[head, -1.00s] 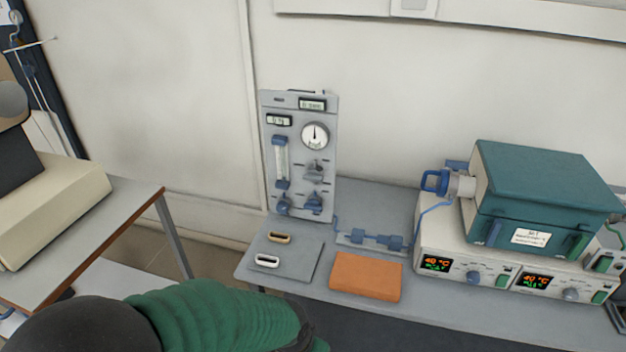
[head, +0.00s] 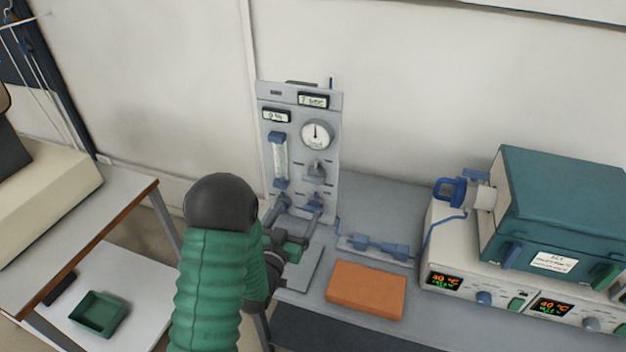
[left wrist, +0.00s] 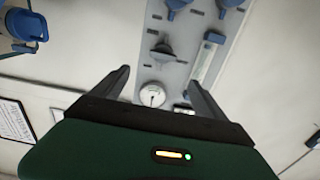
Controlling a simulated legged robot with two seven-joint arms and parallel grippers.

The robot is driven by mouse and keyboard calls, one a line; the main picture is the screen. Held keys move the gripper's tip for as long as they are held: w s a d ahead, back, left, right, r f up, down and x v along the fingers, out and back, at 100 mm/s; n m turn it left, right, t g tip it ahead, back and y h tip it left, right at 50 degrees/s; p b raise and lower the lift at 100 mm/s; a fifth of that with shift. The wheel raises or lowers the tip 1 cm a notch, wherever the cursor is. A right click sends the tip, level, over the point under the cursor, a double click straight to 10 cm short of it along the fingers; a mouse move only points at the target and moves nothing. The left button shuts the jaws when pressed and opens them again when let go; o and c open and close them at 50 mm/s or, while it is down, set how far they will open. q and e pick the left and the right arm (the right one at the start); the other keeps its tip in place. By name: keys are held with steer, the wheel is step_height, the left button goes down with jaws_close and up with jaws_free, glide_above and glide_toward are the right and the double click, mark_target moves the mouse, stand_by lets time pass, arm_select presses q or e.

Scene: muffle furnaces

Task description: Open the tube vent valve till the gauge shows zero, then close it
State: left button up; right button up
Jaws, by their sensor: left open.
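The grey control panel (head: 298,150) stands upright against the wall at the back of the bench. It carries a round white gauge (head: 317,134), whose needle points roughly up, and a grey valve knob (head: 316,170) below it. Blue valve knobs sit at the panel's bottom, partly behind my left gripper (head: 297,214); I cannot tell which knob is the vent valve. My left gripper is open and empty in front of the panel's lower part. In the left wrist view the gauge (left wrist: 152,95) and grey knob (left wrist: 162,50) show upside down between the open fingers. My right gripper is not in view.
An orange block (head: 366,289) lies on the bench right of my arm. A blue fitting (head: 375,246) on a tube runs to the teal furnace (head: 560,205) at right. A grey plate (head: 300,272) lies under my gripper. A side table (head: 130,195) stands at left.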

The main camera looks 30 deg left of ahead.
arm_select(q)
glide_toward(312, 182)
steer(key=x, duration=0.2)
steer(key=p+x, duration=0.1)
steer(key=x, duration=0.5)
steer(key=shift+a, duration=0.4)
steer(key=shift+w+p, duration=0.3)
steer(key=shift+w, duration=0.1)
steer(key=shift+w+d+r, duration=0.1)
steer(key=shift+w, duration=0.1)
steer(key=shift+d, duration=0.3)
steer(key=shift+c, duration=0.3)
steer(key=shift+a, duration=0.3)
steer(key=c, duration=1.3)
steer(key=shift+d, duration=0.1)
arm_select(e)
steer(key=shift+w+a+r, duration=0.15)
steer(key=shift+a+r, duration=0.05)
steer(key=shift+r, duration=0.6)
